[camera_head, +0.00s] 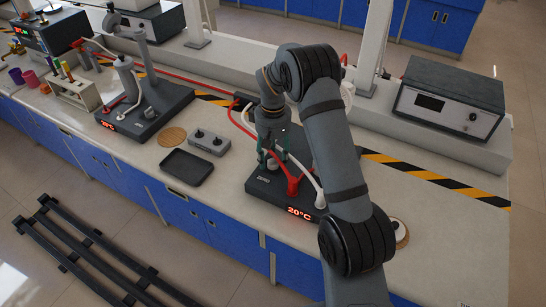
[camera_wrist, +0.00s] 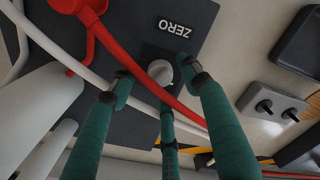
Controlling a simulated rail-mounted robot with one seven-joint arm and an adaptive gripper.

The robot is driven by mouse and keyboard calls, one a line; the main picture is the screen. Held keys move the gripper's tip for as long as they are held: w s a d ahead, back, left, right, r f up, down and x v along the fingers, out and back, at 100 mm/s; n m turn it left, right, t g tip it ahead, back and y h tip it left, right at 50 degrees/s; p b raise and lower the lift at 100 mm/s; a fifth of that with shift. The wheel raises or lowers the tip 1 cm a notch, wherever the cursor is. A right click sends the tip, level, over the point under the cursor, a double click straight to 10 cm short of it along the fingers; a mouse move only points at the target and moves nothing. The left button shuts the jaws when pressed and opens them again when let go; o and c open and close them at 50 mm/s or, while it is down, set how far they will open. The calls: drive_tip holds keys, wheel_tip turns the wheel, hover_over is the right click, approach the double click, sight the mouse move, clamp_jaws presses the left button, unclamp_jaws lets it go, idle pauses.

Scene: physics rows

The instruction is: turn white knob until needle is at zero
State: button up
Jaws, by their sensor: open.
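The white knob (camera_wrist: 160,72) shows in the wrist view as a round pale top on the dark device base (camera_wrist: 125,22). A white "ZERO" label (camera_wrist: 174,27) is printed beside it. My gripper (camera_wrist: 160,86) is open, with its green fingers spread around the knob's place. I cannot tell whether any finger touches the knob. In the head view my gripper (camera_head: 271,158) hangs low over the same base (camera_head: 255,187), which bears a "ZERO" label and a lit "20°C" display (camera_head: 301,213). The knob is hidden there, and I can make out no needle.
A red tube (camera_wrist: 178,100) and white tubes (camera_wrist: 50,43) run close to my fingers. A grey box with two dark knobs (camera_head: 207,143) and a black tray (camera_head: 187,167) lie left of the base. A large instrument (camera_head: 448,98) stands at the back right.

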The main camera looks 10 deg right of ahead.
sight(273, 159)
drive_tip(key=shift+r, duration=0.1)
wheel_tip(273, 159, up, 12)
idle(0.5)
drive_tip(key=shift+f, duration=0.2)
wheel_tip(273, 159, down, 12)
drive_tip(key=shift+r, duration=0.1)
idle(0.6)
drive_tip(key=shift+r, duration=0.1)
